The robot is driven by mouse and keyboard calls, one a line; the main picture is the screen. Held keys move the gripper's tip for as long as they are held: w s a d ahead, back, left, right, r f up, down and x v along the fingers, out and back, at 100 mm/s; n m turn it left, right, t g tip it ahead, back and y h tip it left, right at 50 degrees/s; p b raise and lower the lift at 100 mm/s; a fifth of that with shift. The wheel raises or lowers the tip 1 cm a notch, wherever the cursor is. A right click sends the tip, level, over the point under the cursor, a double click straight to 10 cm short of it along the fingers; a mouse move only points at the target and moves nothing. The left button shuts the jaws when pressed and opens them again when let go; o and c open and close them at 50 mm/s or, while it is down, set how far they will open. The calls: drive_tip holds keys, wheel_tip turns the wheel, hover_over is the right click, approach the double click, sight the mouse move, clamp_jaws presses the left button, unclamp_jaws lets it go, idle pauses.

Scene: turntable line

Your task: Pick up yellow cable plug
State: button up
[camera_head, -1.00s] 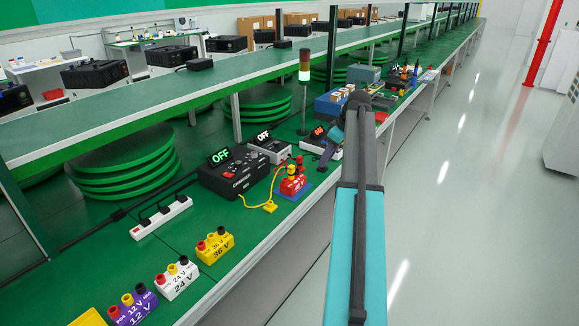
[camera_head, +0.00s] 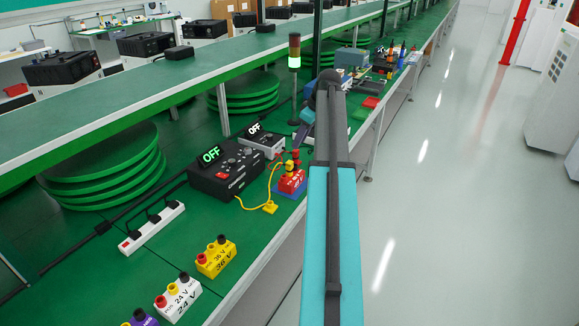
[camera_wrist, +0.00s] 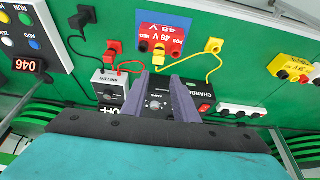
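A yellow cable plug (camera_head: 269,207) lies on the green bench near its front edge, and it also shows in the wrist view (camera_wrist: 213,45). My gripper (camera_wrist: 160,77) is open and empty in the wrist view. Its two dark fingers point toward the block, with the yellow plug right of and beyond the tips, apart from them. In the head view my arm covers most of the gripper.
A black charger box (camera_head: 223,171) and a grey meter box (camera_head: 262,143) stand behind the block. A yellow 36 V block (camera_head: 216,258), a white 24 V block (camera_head: 178,297) and a white power strip (camera_head: 151,228) stand nearer. A signal lamp (camera_head: 294,55) rises behind.

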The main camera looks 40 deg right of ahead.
sight(290, 162)
drive_tip(key=shift+d, duration=0.1)
drive_tip(key=shift+p+x, duration=0.65)
drive_tip(key=shift+x, duration=3.65)
drive_tip(key=shift+s+d+f, duration=0.1)
drive_tip(key=shift+d+p+x, duration=0.15)
drive_tip(key=shift+p+x, duration=0.3)
drive_tip(key=shift+x, duration=0.8)
drive_tip(key=shift+d+p+x, duration=0.1)
drive_tip(key=shift+p+x, duration=0.35)
drive_tip(key=shift+x, duration=0.8)
drive_tip(key=shift+a, duration=0.15)
drive_tip(key=c, duration=0.6)
